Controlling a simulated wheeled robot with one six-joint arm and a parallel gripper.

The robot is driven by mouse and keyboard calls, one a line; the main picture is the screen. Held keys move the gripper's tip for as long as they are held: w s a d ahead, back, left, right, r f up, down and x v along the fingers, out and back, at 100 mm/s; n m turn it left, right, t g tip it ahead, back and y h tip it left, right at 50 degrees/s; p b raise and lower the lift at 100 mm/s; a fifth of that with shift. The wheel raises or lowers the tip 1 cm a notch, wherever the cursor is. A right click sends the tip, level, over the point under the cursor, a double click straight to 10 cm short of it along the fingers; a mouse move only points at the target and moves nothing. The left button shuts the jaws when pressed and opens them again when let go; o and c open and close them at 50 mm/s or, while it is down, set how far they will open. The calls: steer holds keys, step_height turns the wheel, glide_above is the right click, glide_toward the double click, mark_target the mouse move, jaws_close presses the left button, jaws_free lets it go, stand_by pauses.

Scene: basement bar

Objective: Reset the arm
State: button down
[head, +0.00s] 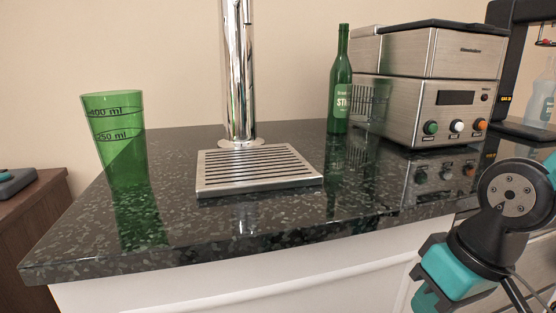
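My arm shows at the right edge, in front of the counter's right part. Its teal and black end, my gripper (432,286), points down and to the left at the lower right, beside the white counter front. It is apart from the objects on the counter. Its fingers are too small and partly hidden, so I cannot tell whether they are open or shut, and I see nothing held.
The dark speckled counter (300,215) holds a green measuring cup (122,145), a drip tray (256,168) below a chrome tap column (239,75), a green bottle (340,90) and a steel machine (425,85). A black-framed appliance (508,65) stands far right. The counter's front strip is clear.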

steer(key=s+a+r+n+g+y, duration=0.1)
steer(key=s+a+r+n, duration=0.2)
steer(key=s+a, duration=0.25)
step_height(320, 180, up, 26)
steer(key=p, duration=2.6)
steer(key=shift+s+d+r, duration=0.15)
steer(key=shift+s+d, duration=0.05)
steer(key=shift+d, duration=0.25)
